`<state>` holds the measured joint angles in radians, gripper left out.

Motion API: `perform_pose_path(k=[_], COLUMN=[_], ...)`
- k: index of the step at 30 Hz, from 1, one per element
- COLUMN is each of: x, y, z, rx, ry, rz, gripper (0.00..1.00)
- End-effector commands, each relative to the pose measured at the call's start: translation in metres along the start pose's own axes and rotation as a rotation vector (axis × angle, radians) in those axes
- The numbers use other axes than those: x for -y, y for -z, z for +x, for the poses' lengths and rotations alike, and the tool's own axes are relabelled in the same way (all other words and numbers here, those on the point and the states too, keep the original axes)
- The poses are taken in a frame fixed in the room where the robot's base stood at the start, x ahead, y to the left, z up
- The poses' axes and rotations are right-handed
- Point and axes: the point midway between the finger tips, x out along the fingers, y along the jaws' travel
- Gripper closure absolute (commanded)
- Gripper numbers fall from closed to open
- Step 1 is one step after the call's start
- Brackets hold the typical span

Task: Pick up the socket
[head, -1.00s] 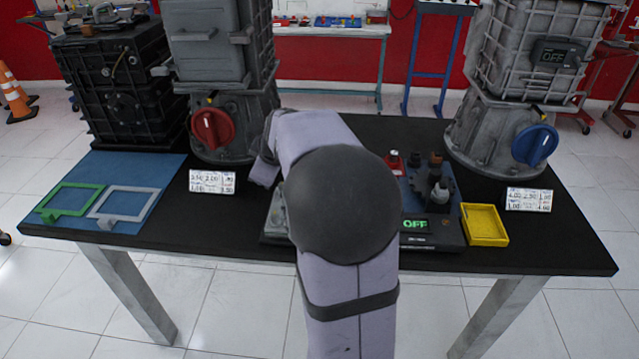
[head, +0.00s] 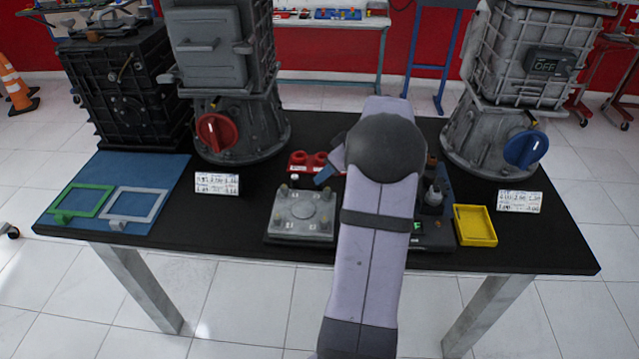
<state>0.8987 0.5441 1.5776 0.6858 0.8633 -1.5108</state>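A red rack (head: 297,169) with round red pieces (head: 320,158) on it stands near the middle of the black table, partly behind my arm. I cannot tell for sure which piece is the socket. Dark cylindrical parts (head: 434,194) stand on the device just right of my arm. My gripper (head: 328,174) shows only as a small grey-blue part at the left of my arm, beside the red rack. My arm hides the rest, so its fingertips and any grip are not visible.
A grey plate with corner bolts (head: 304,214) lies left of my arm. A yellow tray (head: 475,226) is at right. Engines with a red knob (head: 215,132) and a blue knob (head: 525,150) stand behind. Green (head: 82,201) and grey (head: 135,204) frames lie on a blue mat.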

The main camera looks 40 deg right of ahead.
Motion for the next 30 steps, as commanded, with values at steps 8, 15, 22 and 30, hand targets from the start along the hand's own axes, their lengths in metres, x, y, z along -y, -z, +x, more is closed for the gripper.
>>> perform_pose_path(k=[8,15,22,30], x=[0.0,0.0,-0.001,-0.001], y=[-0.001,-0.003,-0.003,-0.003], z=[0.01,0.039,0.054,0.054], rx=[0.001,0.001,0.0,0.0], ry=[0.001,0.001,-0.001,-0.002], rz=[0.001,0.001,0.0,0.0], gripper=[0.72,0.72,0.72,0.87])
